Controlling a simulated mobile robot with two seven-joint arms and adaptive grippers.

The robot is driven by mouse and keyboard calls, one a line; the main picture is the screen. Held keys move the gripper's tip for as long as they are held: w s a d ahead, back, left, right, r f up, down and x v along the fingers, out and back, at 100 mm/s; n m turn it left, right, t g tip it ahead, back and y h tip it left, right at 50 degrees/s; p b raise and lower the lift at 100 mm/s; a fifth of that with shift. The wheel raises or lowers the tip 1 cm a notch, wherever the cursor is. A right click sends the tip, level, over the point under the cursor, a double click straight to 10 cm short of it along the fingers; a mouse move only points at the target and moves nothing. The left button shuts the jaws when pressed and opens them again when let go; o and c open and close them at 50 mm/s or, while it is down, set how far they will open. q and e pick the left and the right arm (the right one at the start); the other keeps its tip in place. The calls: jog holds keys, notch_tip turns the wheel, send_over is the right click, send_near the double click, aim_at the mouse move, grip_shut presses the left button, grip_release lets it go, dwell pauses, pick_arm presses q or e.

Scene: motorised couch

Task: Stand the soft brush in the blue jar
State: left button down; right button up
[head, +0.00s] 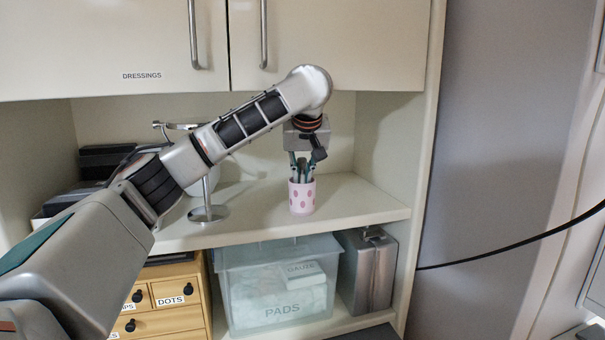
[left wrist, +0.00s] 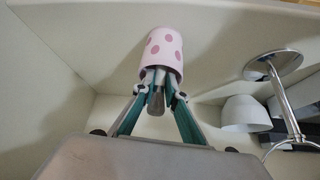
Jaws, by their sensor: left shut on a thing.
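My left gripper (head: 305,160) reaches down over the pink dotted cup (head: 302,196) on the shelf. In the left wrist view the left gripper (left wrist: 160,92) is shut on a slim grey handle (left wrist: 157,102) at the mouth of the pink dotted cup (left wrist: 164,50). The handle's lower end is hidden in the cup, so I cannot tell whether it is the soft brush. Other slim items stand beside it, partly hidden by the fingers. I see no blue jar in either view. My right gripper is not in view.
A metal stand (head: 208,212) is left of the cup, with a pale rounded thing behind it. Cupboard doors (head: 330,45) overhang the shelf (head: 345,205). Below are a clear PADS bin (head: 235,290), a metal canister (head: 368,270) and wooden drawers (head: 185,318). Shelf right of the cup is free.

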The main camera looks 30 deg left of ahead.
pick_arm(q)
jog(key=shift+f, duration=0.1)
jog(key=c, duration=2.3)
grip_release()
jog(key=shift+c, duration=0.2)
jog(key=shift+d+r, duration=0.1)
jog(key=shift+r, duration=0.3)
jog(key=v, duration=1.1)
jog(key=shift+s+r, duration=0.2)
jog(key=shift+d, duration=0.1)
